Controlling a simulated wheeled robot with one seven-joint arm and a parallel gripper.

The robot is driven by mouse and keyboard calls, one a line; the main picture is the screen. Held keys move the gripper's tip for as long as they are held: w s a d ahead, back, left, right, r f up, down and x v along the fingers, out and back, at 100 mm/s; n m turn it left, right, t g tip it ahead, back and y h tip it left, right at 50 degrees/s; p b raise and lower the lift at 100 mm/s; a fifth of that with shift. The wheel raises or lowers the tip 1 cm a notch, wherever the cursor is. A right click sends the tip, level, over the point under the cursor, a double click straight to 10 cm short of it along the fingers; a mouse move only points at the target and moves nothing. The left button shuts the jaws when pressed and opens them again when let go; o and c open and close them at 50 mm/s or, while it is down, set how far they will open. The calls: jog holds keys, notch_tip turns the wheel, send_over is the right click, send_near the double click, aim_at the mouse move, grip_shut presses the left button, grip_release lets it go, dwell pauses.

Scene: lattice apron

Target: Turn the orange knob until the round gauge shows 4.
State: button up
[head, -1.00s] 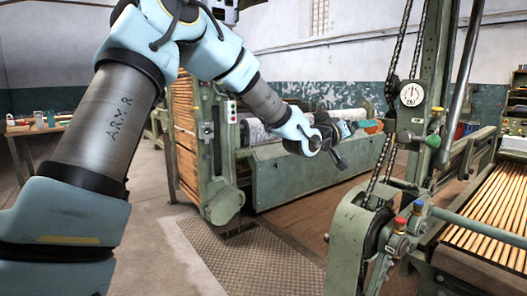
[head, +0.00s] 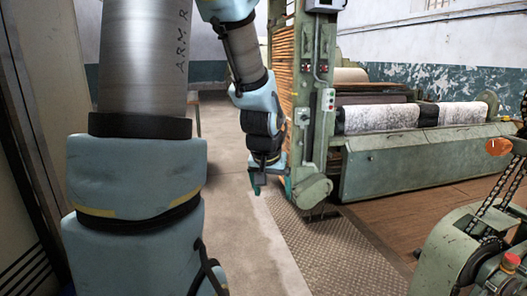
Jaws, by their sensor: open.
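My gripper (head: 265,182) hangs low at the end of my arm, left of the green machine frame, and points down. It is open, with no object visible in it, and well apart from any knob. An orange rounded piece (head: 498,146) shows at the right edge beside the chains; I cannot tell whether it is the orange knob. A red-orange knob (head: 511,261) with yellow below it sits on the green housing at the bottom right. The round gauge is not in this view.
A green machine post (head: 306,110) with a switch box stands right of my gripper. A long green loom (head: 425,165) with patterned rolls runs behind. A chain-driven green housing (head: 460,235) stands at the lower right. The tread-plate floor (head: 335,255) between is clear.

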jog(key=s+a+n+g+y+p, duration=0.1)
jog(key=s+a+g, duration=0.1)
jog(key=s+a, duration=0.7)
jog(key=shift+s+r+n+g, duration=0.25)
jog(key=shift+n+g, duration=0.15)
